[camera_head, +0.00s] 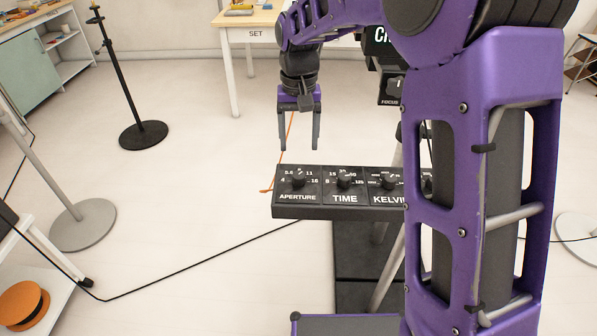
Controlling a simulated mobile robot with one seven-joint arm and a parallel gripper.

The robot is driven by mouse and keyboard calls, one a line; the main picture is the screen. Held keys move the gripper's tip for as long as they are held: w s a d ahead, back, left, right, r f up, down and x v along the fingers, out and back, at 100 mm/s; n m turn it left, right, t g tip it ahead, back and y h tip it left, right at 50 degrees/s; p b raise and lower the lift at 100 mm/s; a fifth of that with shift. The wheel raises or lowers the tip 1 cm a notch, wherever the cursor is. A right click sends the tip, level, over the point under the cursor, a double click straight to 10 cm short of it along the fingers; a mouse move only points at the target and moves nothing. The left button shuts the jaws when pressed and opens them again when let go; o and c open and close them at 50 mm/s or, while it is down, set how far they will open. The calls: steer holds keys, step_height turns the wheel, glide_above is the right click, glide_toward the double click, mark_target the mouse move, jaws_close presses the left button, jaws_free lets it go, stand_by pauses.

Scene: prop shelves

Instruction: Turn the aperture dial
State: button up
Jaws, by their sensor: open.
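The aperture dial (298,181) is a black knob at the left end of a dark control panel (290,212). White numbers ring it and the label APERTURE is below it. The time dial (344,181) sits to its right, then the kelvin dial (389,182). My gripper (299,146) points down with its two fingers apart and empty. In the picture it is directly above the aperture dial, with a visible gap between the fingertips and the knob. The panel's right end is hidden behind my purple arm.
A focus knob unit (392,88) stands behind my arm at upper right. A SET table (256,20) is at the back. A black stand (143,134) is at left, and a cable (200,262) crosses the floor. An orange hat (22,303) lies at lower left.

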mark_target(299, 174)
step_height(299, 174, down, 9)
steer(key=shift+f+b, duration=0.15)
steer(key=shift+b, duration=0.45)
jaws_close()
